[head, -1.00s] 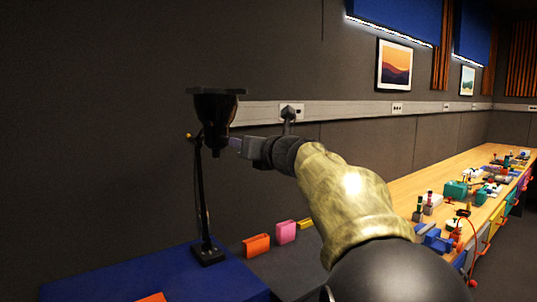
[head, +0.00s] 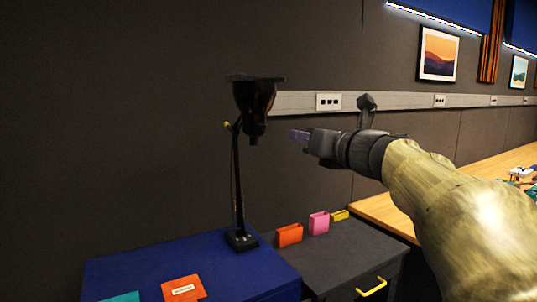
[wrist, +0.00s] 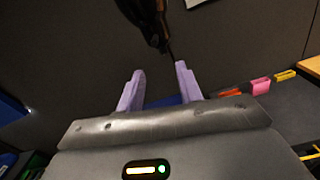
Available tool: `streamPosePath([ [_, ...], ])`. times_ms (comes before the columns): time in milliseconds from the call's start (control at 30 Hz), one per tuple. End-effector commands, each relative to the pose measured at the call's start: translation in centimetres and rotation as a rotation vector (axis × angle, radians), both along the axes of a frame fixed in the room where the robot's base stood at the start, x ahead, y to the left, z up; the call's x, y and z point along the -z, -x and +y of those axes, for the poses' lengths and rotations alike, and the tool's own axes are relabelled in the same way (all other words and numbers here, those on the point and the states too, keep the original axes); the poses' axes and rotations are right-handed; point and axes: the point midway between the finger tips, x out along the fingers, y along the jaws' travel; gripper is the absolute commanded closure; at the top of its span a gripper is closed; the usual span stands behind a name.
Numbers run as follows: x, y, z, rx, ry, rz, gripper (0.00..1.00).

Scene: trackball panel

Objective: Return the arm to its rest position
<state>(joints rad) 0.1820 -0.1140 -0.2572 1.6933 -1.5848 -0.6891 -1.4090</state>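My gripper (head: 298,136) is at the end of my raised arm in the head view, pointing left. Its tips are a little to the right of a dark lamp-like device (head: 255,108) on a thin stand, with a visible gap in the picture. In the wrist view my gripper (wrist: 160,83) shows two purple fingers set apart with nothing between them. The dark device (wrist: 148,18) hangs above and beyond the fingertips there.
A wooden bench (head: 388,213) and a wall rail (head: 400,103) lie behind my arm.

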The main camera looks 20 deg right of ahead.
Motion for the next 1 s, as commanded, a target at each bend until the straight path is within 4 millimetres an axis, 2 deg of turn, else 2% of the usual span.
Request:
streamPosePath([
  [167,1.0,-0.6,0.1,0.016,-0.095,0.022,0.64],
  [267,3.0,-1.5,-0.1,0.06,-0.285,0.067,0.64],
  [367,6.6,-2.6,-0.2,0.136,-0.57,0.144,0.64],
  [533,15.1,-3.1,-0.2,0.337,-1.099,0.307,0.64],
  [667,22.6,-1.9,0.5,0.549,-1.475,0.431,0.64],
  [800,30.6,1.3,2.0,0.828,-1.815,0.536,0.64],
  [900,35.6,4.4,3.3,1.054,-2.016,0.579,0.64],
  [1000,39.6,7.7,4.7,1.274,-2.163,0.593,0.64],
])
